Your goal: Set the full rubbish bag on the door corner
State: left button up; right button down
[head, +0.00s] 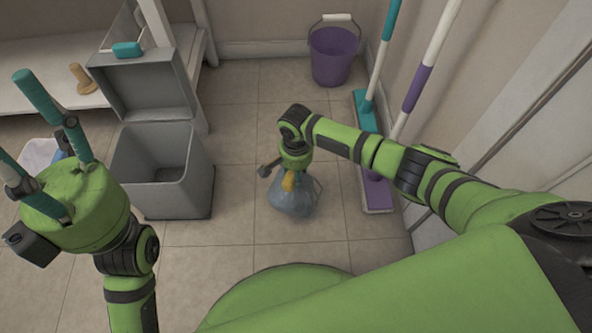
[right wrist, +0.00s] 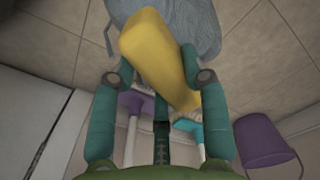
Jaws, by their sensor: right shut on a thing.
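The rubbish bag (head: 293,199) is a grey-blue translucent sack with a yellow top, low over the tiled floor in the middle of the head view. I cannot tell whether it touches the floor. In the right wrist view the bag (right wrist: 190,22) shows at the top, with its yellow top (right wrist: 155,50) between the fingers. My right gripper (right wrist: 155,68) is shut on that yellow top; in the head view my arm partly hides it. My left gripper (head: 15,118) is empty at the far left, its teal fingers spread apart.
An open grey bin (head: 165,190) stands left of the bag, its lid up. A purple bucket (head: 332,55) stands by the back wall. Teal and purple mops (head: 378,190) lean along the right wall, beside a white panel (head: 560,130).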

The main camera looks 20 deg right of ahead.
jog(key=shift+w+f+b, duration=0.1)
jog(key=shift+f+b, duration=0.25)
jog(key=shift+f, duration=0.25)
dwell(0.7)
jog(key=c, duration=0.6)
grip_release()
jog(key=shift+o, duration=0.2)
jog(key=shift+f, duration=0.1)
